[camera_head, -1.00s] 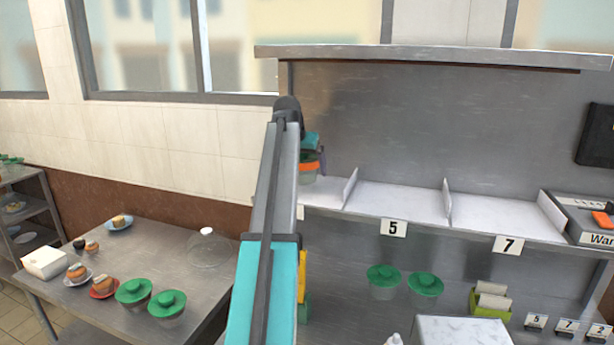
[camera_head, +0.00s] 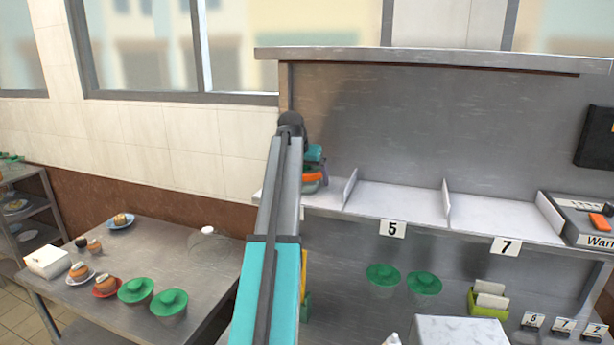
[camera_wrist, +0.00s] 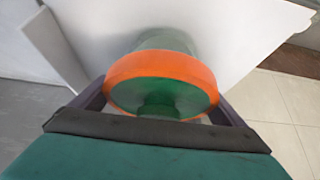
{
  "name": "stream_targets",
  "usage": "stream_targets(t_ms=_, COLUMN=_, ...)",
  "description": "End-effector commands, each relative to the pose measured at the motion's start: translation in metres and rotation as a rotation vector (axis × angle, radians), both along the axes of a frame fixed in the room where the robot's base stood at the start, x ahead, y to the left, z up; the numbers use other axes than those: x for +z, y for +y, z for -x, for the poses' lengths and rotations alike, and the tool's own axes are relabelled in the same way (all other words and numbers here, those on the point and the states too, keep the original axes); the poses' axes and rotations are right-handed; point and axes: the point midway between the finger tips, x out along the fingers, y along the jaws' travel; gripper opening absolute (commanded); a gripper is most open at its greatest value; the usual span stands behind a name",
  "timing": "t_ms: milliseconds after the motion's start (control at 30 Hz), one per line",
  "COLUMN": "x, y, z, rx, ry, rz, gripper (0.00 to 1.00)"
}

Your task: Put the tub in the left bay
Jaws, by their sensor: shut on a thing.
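My gripper (camera_wrist: 160,100) is shut on the tub (camera_wrist: 160,82), which has a green lid and an orange band. The tub also shows in the head view (camera_head: 313,181), partly hidden behind my arm. It is at the left bay (camera_head: 331,196), a white shelf section left of the first divider. In the wrist view the tub's clear lower body is over the white bay floor (camera_wrist: 105,22). I cannot tell whether its base touches the floor.
A white divider (camera_head: 350,187) stands just right of the tub. The bays marked 5 (camera_head: 400,203) and 7 (camera_head: 495,215) are empty. Two green-lidded tubs (camera_head: 424,284) are below the shelf. A steel table (camera_head: 120,255) with food and green-lidded tubs is at the left.

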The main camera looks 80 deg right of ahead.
Motion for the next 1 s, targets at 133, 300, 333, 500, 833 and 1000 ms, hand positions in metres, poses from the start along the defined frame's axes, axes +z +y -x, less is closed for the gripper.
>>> stream_targets(t_ms=133, x=0.001, y=0.0, z=0.0, rx=0.0, ry=0.0, rz=0.002, gripper=0.64)
stream_targets(t_ms=300, x=-0.002, y=0.0, z=0.0, rx=0.0, ry=0.0, rz=0.0, gripper=0.96)
stream_targets(t_ms=333, x=-0.002, y=0.0, z=0.0, rx=0.0, ry=0.0, rz=0.0, gripper=1.0)
stream_targets(t_ms=500, x=-0.002, y=0.0, z=0.0, rx=-0.001, ry=-0.001, rz=0.0, gripper=1.0)
stream_targets(t_ms=833, x=0.007, y=0.004, z=0.0, rx=-0.001, ry=0.0, rz=0.002, gripper=1.0)
stream_targets(t_ms=1000, x=0.02, y=0.013, z=-0.002, rx=-0.001, ry=0.0, rz=0.002, gripper=1.0)
